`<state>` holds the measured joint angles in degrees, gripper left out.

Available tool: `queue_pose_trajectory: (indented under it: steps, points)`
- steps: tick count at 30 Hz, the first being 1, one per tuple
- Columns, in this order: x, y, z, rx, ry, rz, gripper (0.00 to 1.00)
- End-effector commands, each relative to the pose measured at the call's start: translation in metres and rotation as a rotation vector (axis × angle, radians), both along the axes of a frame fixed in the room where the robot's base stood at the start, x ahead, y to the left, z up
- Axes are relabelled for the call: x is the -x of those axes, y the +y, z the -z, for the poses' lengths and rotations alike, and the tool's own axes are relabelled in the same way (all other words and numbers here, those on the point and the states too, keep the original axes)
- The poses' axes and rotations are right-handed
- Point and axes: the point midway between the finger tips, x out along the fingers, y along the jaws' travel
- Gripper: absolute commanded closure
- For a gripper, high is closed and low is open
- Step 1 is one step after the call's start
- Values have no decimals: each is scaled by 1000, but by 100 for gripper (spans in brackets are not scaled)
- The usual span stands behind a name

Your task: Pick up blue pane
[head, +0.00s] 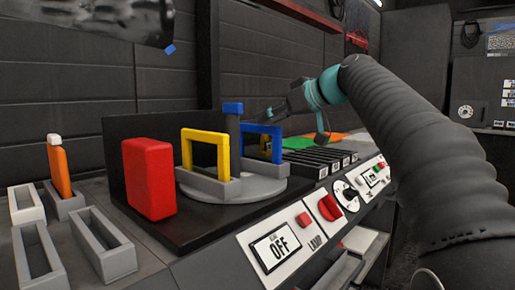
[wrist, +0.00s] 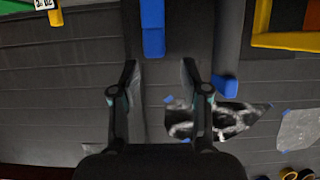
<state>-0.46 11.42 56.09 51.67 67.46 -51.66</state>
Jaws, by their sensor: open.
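The blue pane (head: 262,130) is a blue frame standing upright on the grey round turntable (head: 235,192), behind a dark post with a blue top (head: 233,108). My gripper (head: 270,116) is at the pane's upper right in the head view, open and empty. In the wrist view the blue pane shows nearly edge-on (wrist: 153,28), ahead of the gap between my open fingers (wrist: 161,78). The fingers appear apart from it. The post's blue top (wrist: 225,87) lies to the right of the right finger. The pane's lower part is partly hidden in the head view.
A yellow frame (head: 205,135) stands on the turntable near a red block (head: 148,180). Grey slotted holders (head: 105,245) are at left, one with an orange tool (head: 60,170). A green sheet (head: 300,142) lies behind dark slots. A control panel (head: 283,245) edges the bench.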

Motion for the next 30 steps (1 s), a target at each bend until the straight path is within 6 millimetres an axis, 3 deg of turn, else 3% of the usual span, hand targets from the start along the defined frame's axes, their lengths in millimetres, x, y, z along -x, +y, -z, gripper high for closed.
queue_pose_trajectory:
  steps: [8,18,25,30]
  points:
    - [-8,9,7,-1,1,0,54]
    - [-32,38,28,2,1,0,54]
    - [-34,39,29,1,0,2,54]
    - [-34,39,29,0,-1,2,94]
